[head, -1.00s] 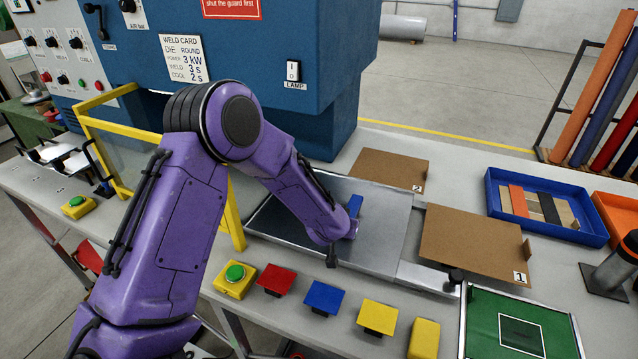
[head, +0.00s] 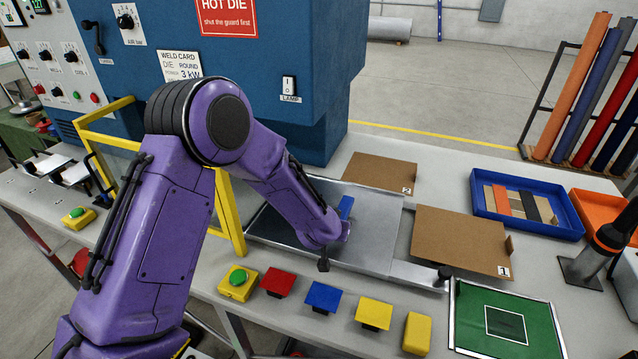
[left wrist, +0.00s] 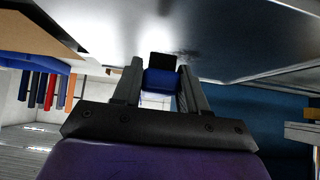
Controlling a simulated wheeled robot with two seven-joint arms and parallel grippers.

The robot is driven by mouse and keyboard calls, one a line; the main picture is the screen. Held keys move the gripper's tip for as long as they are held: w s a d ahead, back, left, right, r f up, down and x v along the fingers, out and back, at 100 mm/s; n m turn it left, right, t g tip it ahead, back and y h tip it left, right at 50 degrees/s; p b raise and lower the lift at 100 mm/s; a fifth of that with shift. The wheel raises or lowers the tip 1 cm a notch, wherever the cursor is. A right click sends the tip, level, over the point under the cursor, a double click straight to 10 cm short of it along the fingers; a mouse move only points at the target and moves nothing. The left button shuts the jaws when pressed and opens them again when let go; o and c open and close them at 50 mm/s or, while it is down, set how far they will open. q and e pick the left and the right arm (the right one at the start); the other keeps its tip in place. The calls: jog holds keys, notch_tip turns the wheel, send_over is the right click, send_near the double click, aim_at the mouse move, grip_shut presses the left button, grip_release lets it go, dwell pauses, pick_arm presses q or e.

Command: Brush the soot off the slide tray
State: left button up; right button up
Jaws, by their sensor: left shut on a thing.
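The slide tray (head: 376,232) is a flat silver metal plate on the bench in front of the blue machine. Its left part looks darker; I cannot tell soot from shadow there. My left gripper (left wrist: 160,90) is shut on a brush (left wrist: 160,80) with a blue body and a dark end. In the left wrist view the dark end meets or nearly meets the tray surface (left wrist: 235,30), by a faint dark smudge. In the head view the blue brush (head: 346,207) shows beside my purple arm, over the tray's middle. My right gripper is out of view.
A yellow guard frame (head: 231,212) stands left of the tray. Brown boards (head: 460,240) lie to its right. A blue bin (head: 525,205) and green mat (head: 508,322) are further right.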

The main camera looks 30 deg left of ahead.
pick_arm(q)
jog(key=shift+r, duration=1.6)
jog(key=shift+s+a, duration=0.1)
jog(key=shift+f, duration=0.1)
